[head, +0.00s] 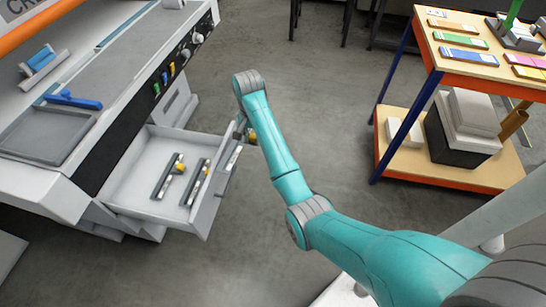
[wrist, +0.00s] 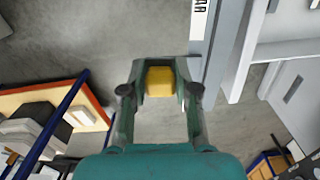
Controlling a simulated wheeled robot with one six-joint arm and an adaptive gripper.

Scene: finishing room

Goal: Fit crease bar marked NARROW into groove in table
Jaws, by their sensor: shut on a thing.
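The drawer (head: 124,193) under the machine is open. Two dark bars lie inside it, a left bar (head: 163,183) and a right bar (head: 196,190), each with a yellow knob. I cannot read any marking on them. My gripper (wrist: 160,85) is shut on a yellow handle (wrist: 160,80) at the outer face of the drawer; its joint to the drawer is not clear. In the head view my gripper is partly hidden behind my wrist. The machine table (head: 103,83) is above the drawer; I cannot make out its groove for certain.
A blue-handled tool (head: 73,100) lies by a grey tray (head: 45,135) on the machine. A blue-legged cart (head: 440,60) with coloured packs and boxes stands at the right. The floor (head: 310,85) between them is clear.

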